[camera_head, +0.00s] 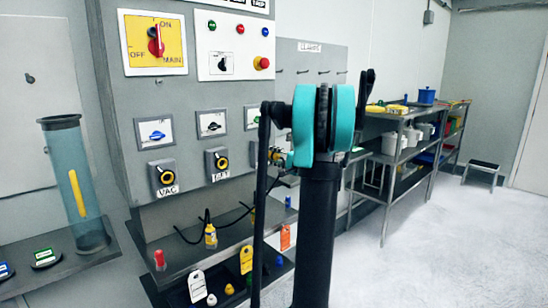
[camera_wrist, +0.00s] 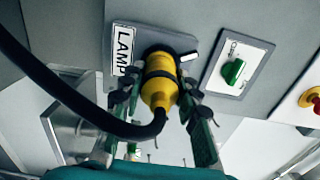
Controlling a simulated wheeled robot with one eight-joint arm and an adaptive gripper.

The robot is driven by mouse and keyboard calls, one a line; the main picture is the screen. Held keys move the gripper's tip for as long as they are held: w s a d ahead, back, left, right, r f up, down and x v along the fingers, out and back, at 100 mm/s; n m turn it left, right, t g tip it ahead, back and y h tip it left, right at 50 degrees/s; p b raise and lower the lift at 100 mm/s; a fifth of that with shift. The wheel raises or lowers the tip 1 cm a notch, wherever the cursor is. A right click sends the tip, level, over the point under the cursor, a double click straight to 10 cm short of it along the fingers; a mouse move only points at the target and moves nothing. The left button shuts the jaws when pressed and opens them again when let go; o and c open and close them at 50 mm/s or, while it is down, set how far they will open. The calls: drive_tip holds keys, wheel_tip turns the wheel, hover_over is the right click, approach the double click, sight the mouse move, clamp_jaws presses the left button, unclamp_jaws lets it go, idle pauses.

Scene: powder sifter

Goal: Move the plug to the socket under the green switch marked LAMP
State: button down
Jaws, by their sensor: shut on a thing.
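My gripper (camera_wrist: 160,92) is shut on a yellow plug (camera_wrist: 161,80) with a thick black cable. In the wrist view the plug's front end meets the dark opening of the socket plate (camera_wrist: 184,42) marked LAMP. I cannot tell how deep it sits. The green switch (camera_wrist: 233,70) is on the neighbouring plate; it also shows in the head view (camera_head: 252,118). In the head view my gripper (camera_head: 279,156) is at the panel's right side, and my arm hides most of the plug and socket.
VAC (camera_head: 162,177) and LIFT-like (camera_head: 217,163) sockets sit to the left. Another yellow plug (camera_head: 210,235) with a black cable stands on the ledge below. Coloured tags and small pegs stand lower down.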

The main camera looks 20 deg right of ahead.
drive_tip(key=shift+w+a, duration=0.2)
drive_tip(key=shift+w, duration=0.4)
drive_tip(key=c, duration=1)
unclamp_jaws()
drive_tip(key=shift+c, duration=0.2)
drive_tip(key=shift+s, duration=0.1)
drive_tip(key=v, duration=1.2)
drive_tip(key=s+a+f+n+g, duration=0.45)
drive_tip(key=a+f, duration=0.25)
drive_tip(key=a, duration=0.4)
drive_tip(key=s+a+f+n+g, duration=0.3)
drive_tip(key=s+a+f+g, duration=0.15)
drive_tip(key=a+f, duration=0.5)
drive_tip(key=s+a+f+n+g+h, duration=0.1)
drive_tip(key=s+f, duration=0.4)
drive_tip(key=s, duration=0.5)
drive_tip(key=s+a+f+n+g+h, duration=0.2)
drive_tip(key=s+f+n+h, duration=0.3)
drive_tip(key=s, duration=0.5)
drive_tip(key=shift+s+a+f+g, duration=0.3)
drive_tip(key=shift+f+g, duration=0.1)
drive_tip(key=shift+f, duration=0.35)
